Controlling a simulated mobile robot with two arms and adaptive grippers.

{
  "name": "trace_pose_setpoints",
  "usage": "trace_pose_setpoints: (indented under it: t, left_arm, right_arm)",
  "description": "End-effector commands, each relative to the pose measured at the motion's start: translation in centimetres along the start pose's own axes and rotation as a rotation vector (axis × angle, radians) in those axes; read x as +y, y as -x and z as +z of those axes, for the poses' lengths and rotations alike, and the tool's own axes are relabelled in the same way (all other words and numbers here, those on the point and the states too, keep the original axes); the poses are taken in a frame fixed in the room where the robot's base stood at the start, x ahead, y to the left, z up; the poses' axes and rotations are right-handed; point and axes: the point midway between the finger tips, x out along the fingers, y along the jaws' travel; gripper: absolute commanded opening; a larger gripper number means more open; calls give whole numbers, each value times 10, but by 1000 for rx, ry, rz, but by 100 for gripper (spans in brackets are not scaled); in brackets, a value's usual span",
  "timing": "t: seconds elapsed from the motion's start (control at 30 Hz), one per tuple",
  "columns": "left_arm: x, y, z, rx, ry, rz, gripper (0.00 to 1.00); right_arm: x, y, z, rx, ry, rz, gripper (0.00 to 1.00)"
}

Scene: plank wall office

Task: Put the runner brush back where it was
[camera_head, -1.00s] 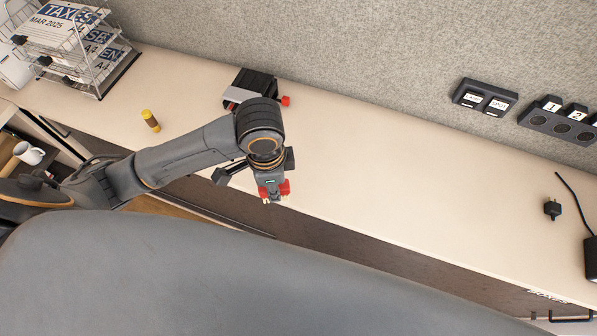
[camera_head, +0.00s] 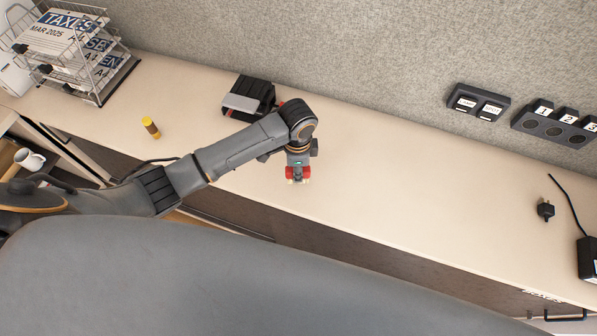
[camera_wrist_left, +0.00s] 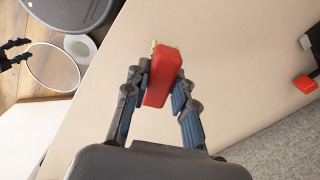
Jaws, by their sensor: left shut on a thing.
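The runner brush, a red block with short pale bristles at one end, is between the fingers of my left gripper (camera_wrist_left: 155,100) in the left wrist view; its red body (camera_wrist_left: 162,76) shows there. In the head view, the brush (camera_head: 291,173) and my left gripper (camera_head: 298,170) are over the desk's front part. The gripper is shut on the brush. I cannot tell how high it is held. What seems to be my right gripper (camera_wrist_left: 17,52) shows at the left edge of the wrist view, its fingers apart and empty, away from the desk.
A black and grey device (camera_head: 248,97) with a red part stands behind my left arm. A plug (camera_head: 545,210) and black box (camera_head: 587,258) lie right. The desk's middle (camera_head: 400,190) is clear.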

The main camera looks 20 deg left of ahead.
Motion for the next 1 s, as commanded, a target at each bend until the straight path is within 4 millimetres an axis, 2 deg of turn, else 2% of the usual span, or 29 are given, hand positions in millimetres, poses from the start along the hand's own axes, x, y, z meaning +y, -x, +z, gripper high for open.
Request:
trace_pose_setpoints:
  t: [0.17,0.37,0.77,0.8,0.9,1.0]
  left_arm:
    - [-7,-10,-4,0,0,0,0]
    - [-6,-36,-3,-1,1,0,0]
    - [-6,-42,-3,0,0,0,0]
    - [-6,-41,-3,0,0,-1,32]
    - [-6,-41,-3,0,0,0,48]
    - [-6,-41,-3,0,0,0,48]
  right_arm:
    - [0,1,0,0,0,0,45]
    - [-1,2,0,-1,0,-1,45]
    - [-4,0,0,-2,0,-5,45]
    - [-4,0,0,-2,0,-5,45]
    - [-4,1,1,-2,0,-5,45]
    - [-4,1,1,-2,0,-5,45]
